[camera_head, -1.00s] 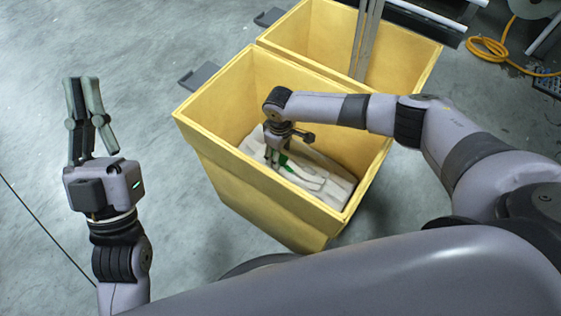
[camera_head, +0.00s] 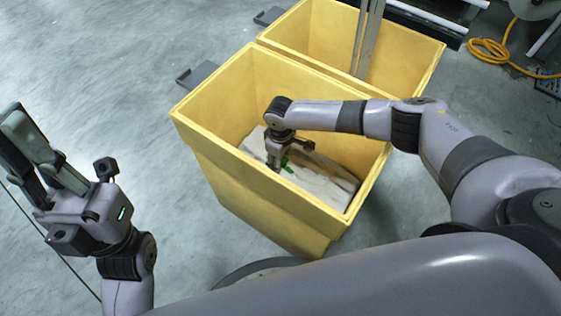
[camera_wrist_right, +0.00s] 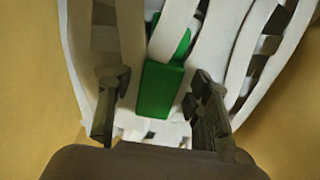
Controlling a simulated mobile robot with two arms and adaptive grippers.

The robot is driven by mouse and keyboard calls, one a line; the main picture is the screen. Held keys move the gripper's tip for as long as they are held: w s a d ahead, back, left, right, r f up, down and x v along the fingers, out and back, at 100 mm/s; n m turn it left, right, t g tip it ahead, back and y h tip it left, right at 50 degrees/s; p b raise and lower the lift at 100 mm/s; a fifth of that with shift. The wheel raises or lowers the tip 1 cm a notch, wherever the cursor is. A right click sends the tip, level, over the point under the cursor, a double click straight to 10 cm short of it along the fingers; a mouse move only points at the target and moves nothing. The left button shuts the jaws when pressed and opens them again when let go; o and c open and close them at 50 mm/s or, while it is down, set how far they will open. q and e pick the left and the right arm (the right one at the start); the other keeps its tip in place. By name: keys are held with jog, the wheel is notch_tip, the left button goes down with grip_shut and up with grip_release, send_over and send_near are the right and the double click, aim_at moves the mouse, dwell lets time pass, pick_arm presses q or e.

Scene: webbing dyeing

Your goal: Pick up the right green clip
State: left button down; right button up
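A green clip (camera_wrist_right: 160,88) sits on white webbing in the right wrist view, between the two fingers of my right gripper (camera_wrist_right: 161,112). The fingers are open, with a gap on each side of the clip. In the head view my right gripper (camera_head: 274,168) reaches down into the near yellow box, and a small part of green (camera_head: 287,168) shows beside its fingers. I cannot tell from the head view whether this is one clip or two.
The white webbing (camera_head: 325,182) lies in folds at the bottom of the near yellow box (camera_head: 225,180). A second yellow box (camera_head: 315,35) stands behind it with a metal post (camera_head: 367,40). A yellow hose (camera_head: 490,50) lies on the floor. Grey floor is clear at left.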

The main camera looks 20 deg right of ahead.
jog(key=c, duration=1)
jog(key=shift+o, duration=0.2)
